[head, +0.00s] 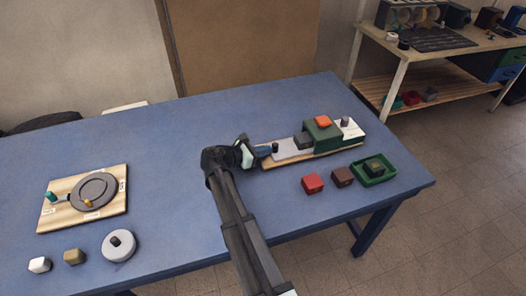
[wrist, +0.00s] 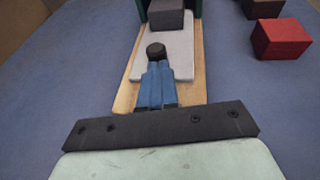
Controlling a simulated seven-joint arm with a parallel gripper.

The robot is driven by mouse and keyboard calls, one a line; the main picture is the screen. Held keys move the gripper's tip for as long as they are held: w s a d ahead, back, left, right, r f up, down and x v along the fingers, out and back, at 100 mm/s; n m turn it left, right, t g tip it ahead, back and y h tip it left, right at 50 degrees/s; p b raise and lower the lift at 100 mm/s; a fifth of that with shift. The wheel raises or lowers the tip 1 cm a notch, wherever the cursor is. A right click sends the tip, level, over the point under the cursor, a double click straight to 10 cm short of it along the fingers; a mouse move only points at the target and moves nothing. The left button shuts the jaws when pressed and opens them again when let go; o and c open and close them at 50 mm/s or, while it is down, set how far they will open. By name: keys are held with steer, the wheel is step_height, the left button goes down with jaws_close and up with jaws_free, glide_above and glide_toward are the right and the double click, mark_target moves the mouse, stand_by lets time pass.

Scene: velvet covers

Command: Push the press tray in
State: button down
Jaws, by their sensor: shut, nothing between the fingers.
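The press has a dark green housing (head: 323,135) with an orange block on top, on a wooden base. Its light grey press tray (head: 288,151) sticks out to the left of the housing. A dark grey block (head: 304,140) lies on the tray at the housing mouth; it also shows in the wrist view (wrist: 168,20). A black knob (wrist: 156,49) stands at the tray's outer end. My gripper (head: 268,152) is at that end, with its blue fingers together and empty. In the wrist view the fingertips (wrist: 155,66) are right behind the knob; I cannot tell whether they touch it.
A red block (head: 312,183), a brown block (head: 343,176) and a green dish (head: 373,170) with a dark block lie in front of the press. A wooden board with a grey disc (head: 94,190) is far left. The blue table between is clear.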

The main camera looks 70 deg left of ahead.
steer(key=shift+w, duration=0.1)
steer(key=w, duration=0.7)
steer(key=shift+w, duration=0.3)
steer(key=shift+s, duration=0.1)
steer(key=v, duration=0.9)
steer(key=f+v, duration=0.1)
steer(key=v, duration=0.3)
steer(key=shift+s+d+r, duration=0.15)
steer(key=shift+s, duration=0.35)
